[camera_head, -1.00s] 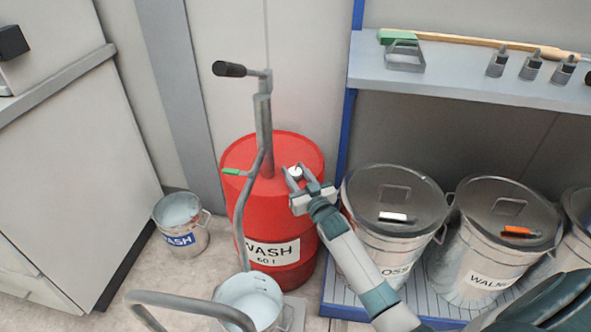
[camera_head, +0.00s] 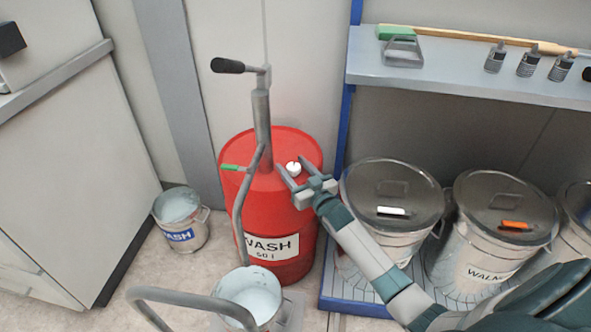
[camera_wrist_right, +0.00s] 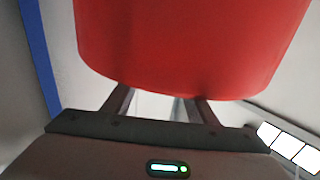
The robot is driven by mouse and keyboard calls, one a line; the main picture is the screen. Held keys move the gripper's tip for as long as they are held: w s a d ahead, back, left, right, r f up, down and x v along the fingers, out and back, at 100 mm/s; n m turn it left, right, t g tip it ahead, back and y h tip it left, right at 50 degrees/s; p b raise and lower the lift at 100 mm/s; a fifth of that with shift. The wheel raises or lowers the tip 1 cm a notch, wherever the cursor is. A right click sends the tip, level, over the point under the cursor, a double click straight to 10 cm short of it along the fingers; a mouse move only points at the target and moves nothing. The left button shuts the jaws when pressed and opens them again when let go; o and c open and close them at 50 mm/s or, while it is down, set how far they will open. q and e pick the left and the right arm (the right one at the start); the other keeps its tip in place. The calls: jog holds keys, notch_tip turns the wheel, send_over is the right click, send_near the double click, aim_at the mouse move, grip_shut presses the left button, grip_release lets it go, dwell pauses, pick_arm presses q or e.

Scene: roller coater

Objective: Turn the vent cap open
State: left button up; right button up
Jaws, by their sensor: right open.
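The vent cap (camera_head: 293,168) is a small round white cap with a dark mark, on the top of the red WASH drum (camera_head: 238,205), right of the pump. My right gripper (camera_head: 292,162) is open, its fingers spread on either side of the cap in the head view. I cannot tell whether a finger touches it. In the right wrist view, the red drum (camera_wrist_right: 190,45) fills the upper part and the two fingers (camera_wrist_right: 160,98) reach its lower edge. The cap and the fingertips are not seen there. My left gripper is not in view.
A hand pump (camera_head: 262,115) with a black-ended crank stands on the drum, left of the cap. A bucket (camera_head: 252,297) stands in front, a WASH bucket (camera_head: 181,220) at left. Lidded bins (camera_head: 395,195) stand at right under a shelf (camera_head: 450,87).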

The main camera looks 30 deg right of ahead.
jog(key=shift+s, duration=0.1)
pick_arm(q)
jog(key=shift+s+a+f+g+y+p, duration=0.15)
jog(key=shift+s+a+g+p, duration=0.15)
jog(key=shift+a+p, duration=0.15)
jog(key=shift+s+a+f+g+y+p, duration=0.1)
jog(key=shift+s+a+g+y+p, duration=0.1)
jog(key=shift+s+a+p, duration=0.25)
pick_arm(e)
jog(key=s, duration=1.7)
jog(key=shift+d, duration=0.4)
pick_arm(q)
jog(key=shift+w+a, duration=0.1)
pick_arm(e)
jog(key=shift+s, duration=0.1)
